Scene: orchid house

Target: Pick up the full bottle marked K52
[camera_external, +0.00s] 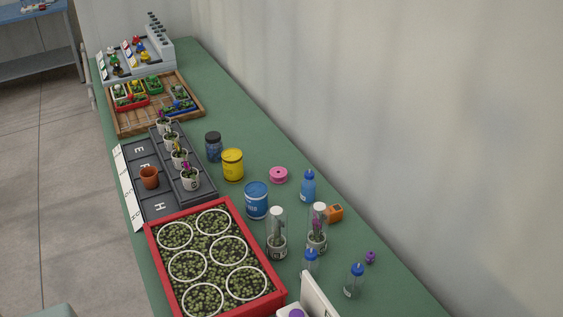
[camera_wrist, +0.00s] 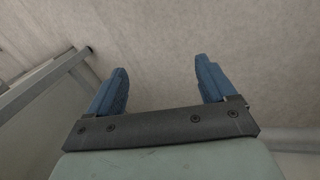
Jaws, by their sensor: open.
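Bottles stand at the right part of the green bench in the external view. One is a blue-filled bottle (camera_external: 308,188) with a blue cap. Two clearer bottles with blue caps stand nearer the front, a left one (camera_external: 311,263) and a right one (camera_external: 354,282). A small label shows on the right one, but no marking on any bottle can be read, so I cannot tell which is K52. My gripper (camera_wrist: 161,72) is open and empty in the wrist view, its blue fingers wide apart before a plain pale surface. No bottle shows in that view.
A red tray of plants (camera_external: 153,246), two clear-domed pots (camera_external: 277,247) (camera_external: 317,242), a blue tin (camera_external: 256,203), an orange block (camera_external: 334,213) and a white panel (camera_external: 318,298) crowd the bottles. The wall (camera_external: 420,130) runs along the bench's right side.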

